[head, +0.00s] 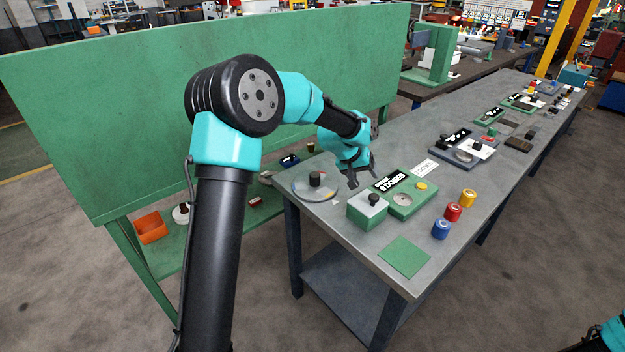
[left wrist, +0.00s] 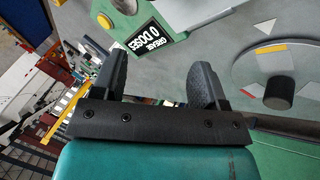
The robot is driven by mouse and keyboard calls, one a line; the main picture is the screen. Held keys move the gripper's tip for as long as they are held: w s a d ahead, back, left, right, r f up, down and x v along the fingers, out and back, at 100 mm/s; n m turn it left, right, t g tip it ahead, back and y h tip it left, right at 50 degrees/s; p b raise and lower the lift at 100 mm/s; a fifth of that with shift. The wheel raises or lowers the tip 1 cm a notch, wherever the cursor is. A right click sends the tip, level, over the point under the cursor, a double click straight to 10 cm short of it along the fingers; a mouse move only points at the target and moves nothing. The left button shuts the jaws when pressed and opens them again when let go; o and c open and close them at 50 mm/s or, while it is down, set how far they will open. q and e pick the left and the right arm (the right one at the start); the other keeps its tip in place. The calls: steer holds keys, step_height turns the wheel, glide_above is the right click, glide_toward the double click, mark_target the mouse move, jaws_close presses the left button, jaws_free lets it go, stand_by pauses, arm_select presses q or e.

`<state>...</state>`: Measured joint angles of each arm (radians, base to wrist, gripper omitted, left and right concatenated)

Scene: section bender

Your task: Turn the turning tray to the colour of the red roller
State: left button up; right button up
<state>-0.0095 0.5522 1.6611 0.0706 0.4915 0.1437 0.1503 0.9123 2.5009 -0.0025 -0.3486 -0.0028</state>
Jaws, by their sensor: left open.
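The turning tray (head: 302,189) is a round grey disc with coloured marks and a black knob (head: 315,179) at its middle, at the left end of the bench. In the left wrist view the tray (left wrist: 305,70) is at the right, showing a yellow mark and a red mark beside the knob (left wrist: 278,93). The red roller (head: 453,211) stands between the yellow roller (head: 468,198) and the blue roller (head: 441,229) near the bench's front edge. My left gripper (head: 362,181) is open and empty, just right of the tray, apart from the knob.
A green grease unit (head: 405,203) with a yellow button and a label reading 0 doses stands right of my left gripper. A green box (head: 367,211) with a black knob is beside it. A green mat (head: 404,257) lies at the near corner. A tall green panel (head: 100,120) is behind.

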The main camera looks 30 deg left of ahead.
arm_select(q)
steer(key=w+a+r+m+g+y, duration=0.2)
steer(key=w+a+g, duration=0.1)
steer(key=a, duration=0.5)
step_height(320, 180, up, 4)
steer(key=m+g+y, duration=0.2)
glide_above(315, 174)
steer(key=shift+a+r, duration=0.1)
steer(key=shift+r, duration=0.1)
steer(key=shift+f, duration=0.15)
step_height(315, 174, down, 17)
steer(key=shift+f, duration=0.1)
steer(key=shift+c, duration=0.4)
steer(key=shift+n, duration=0.3)
jaws_close()
